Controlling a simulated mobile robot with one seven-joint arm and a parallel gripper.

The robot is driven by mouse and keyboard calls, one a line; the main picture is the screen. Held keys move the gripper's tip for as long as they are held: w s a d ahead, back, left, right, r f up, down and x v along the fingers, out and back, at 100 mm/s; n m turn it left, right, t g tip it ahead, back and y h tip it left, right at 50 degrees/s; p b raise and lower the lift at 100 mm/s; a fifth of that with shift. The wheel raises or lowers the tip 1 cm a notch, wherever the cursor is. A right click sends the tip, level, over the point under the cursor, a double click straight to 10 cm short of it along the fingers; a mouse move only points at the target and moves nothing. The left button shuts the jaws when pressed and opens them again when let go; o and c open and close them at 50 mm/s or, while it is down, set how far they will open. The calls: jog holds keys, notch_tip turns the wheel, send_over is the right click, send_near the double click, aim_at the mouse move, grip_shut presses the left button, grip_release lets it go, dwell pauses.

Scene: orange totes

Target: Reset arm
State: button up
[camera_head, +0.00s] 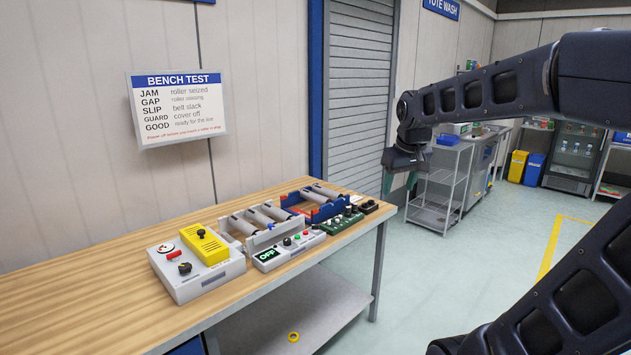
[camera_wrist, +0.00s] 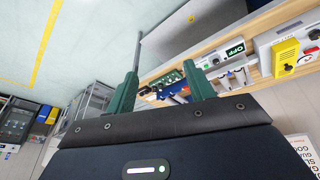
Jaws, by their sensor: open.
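My gripper (camera_head: 399,182) hangs in the air at the right of the wooden bench, its fingers pointing down. In the wrist view my gripper (camera_wrist: 158,92) has its two green fingers spread apart with nothing between them. My dark arm reaches in from the right in the head view. No other object touches the gripper.
A wooden bench (camera_head: 95,290) carries a grey box with a yellow cover (camera_head: 205,245), a roller unit with an OFF display (camera_head: 267,255), and a blue roller unit (camera_head: 322,212). A grey wire cart (camera_head: 438,185) stands behind the gripper. The floor (camera_head: 480,260) right of the bench is clear.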

jog(key=s+d+f+m, duration=0.1)
jog(key=s+d+f, duration=0.2)
jog(key=s, duration=0.2)
jog(key=s+d+f+m, duration=0.2)
jog(key=s+d+f, duration=0.1)
jog(key=s, duration=0.3)
jog(key=shift+s+d+f+m+t, duration=0.15)
jog(key=shift+d+f+m+t, duration=0.05)
jog(key=shift+d+m+t, duration=0.1)
dwell(0.9)
